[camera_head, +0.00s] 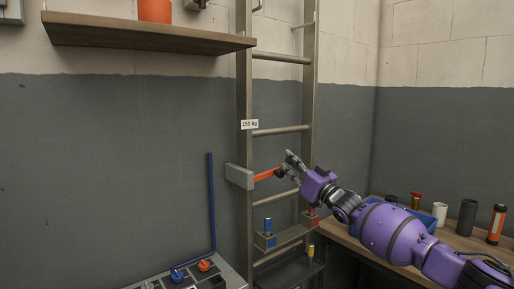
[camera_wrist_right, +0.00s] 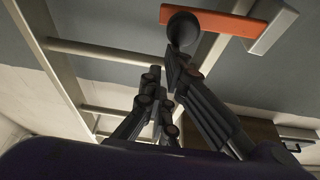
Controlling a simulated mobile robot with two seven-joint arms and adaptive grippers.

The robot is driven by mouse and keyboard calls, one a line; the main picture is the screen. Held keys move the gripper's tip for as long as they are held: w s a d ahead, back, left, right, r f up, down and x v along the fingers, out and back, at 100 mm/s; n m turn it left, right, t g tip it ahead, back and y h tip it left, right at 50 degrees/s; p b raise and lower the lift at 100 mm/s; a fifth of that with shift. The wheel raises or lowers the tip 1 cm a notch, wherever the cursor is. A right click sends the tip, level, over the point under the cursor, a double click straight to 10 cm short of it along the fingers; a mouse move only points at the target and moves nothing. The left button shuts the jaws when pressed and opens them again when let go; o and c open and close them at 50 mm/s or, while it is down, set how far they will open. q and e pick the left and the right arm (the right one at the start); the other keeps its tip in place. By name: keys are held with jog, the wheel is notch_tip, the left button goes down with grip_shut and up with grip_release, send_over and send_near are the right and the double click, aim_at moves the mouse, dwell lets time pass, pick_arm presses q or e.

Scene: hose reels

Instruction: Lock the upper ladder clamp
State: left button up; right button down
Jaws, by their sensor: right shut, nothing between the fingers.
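The ladder clamp is a grey block (camera_head: 239,177) on the left rail of the ladder, with an orange lever (camera_head: 266,174) reaching right to a dark round knob (camera_head: 281,172). In the right wrist view the lever (camera_wrist_right: 222,22) runs from the knob (camera_wrist_right: 183,30) to a pale bar at the upper right. My right gripper (camera_head: 291,158) is shut and empty, close beside the knob. In the right wrist view its fingertips (camera_wrist_right: 170,75) are just below the knob; I cannot tell whether they touch it. My left gripper is not in view.
The metal ladder (camera_head: 244,90) bears a 150 kg label (camera_head: 249,125). A wooden shelf (camera_head: 150,36) hangs at upper left. Below the clamp is a crossbar (camera_head: 287,236) with blue and red fittings. A workbench (camera_head: 345,238) with a blue bin and several cylinders stands right, under my right arm.

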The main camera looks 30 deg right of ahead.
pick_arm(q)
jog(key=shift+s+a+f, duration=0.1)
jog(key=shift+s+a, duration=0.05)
pick_arm(e)
jog(key=shift+d+f, duration=0.25)
jog(key=shift+f, duration=0.55)
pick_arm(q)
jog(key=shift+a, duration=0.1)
pick_arm(e)
jog(key=shift+f, duration=0.15)
